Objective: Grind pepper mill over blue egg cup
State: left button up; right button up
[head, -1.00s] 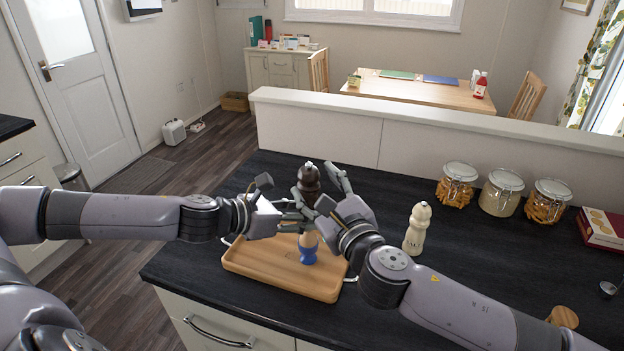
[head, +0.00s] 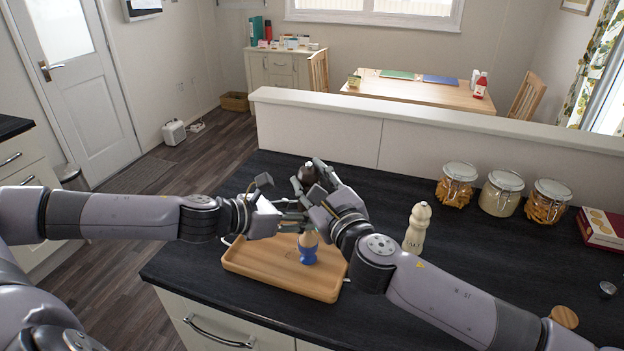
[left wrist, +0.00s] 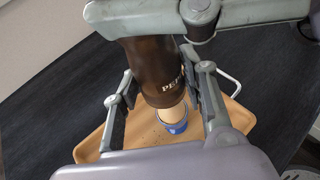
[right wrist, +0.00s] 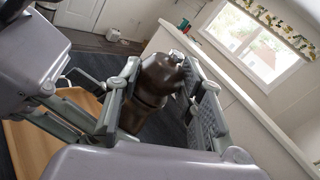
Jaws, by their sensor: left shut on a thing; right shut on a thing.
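The dark brown pepper mill (head: 309,174) is held upright above the tray, with pale lettering on its body in the left wrist view (left wrist: 160,75). My left gripper (head: 290,219) is shut on the mill's lower body. My right gripper (head: 322,183) is shut around its upper part, and the mill's dark head shows between the fingers in the right wrist view (right wrist: 158,82). The blue egg cup (head: 307,255) with an egg (head: 308,238) in it stands on the wooden tray (head: 260,273), just below the mill. Small dark specks lie on the tray near the cup in the left wrist view.
A cream salt mill (head: 417,228) stands on the dark counter right of my right arm. Several glass jars (head: 501,193) and a red box (head: 603,230) stand farther right. A low wall (head: 420,134) closes the counter's back. A round wooden piece (head: 564,317) lies near the front right.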

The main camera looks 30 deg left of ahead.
jog(key=shift+w, duration=0.1)
jog(key=c, duration=0.5)
jog(key=shift+s+a+m+t+h, duration=0.1)
jog(key=shift+s+m+t+h, duration=0.05)
jog(key=shift+m+t+h, duration=0.75)
jog(key=shift+s+a+m+t+h, duration=0.1)
jog(key=shift+m+t+h, duration=0.65)
jog(key=shift+t, duration=0.25)
jog(key=shift+m+t+h, duration=0.7)
jog(key=shift+m+h, duration=0.05)
jog(key=shift+h, duration=0.3)
jog(key=shift+d, duration=0.1)
jog(key=o, duration=1.2)
jog(key=shift+c, duration=0.2)
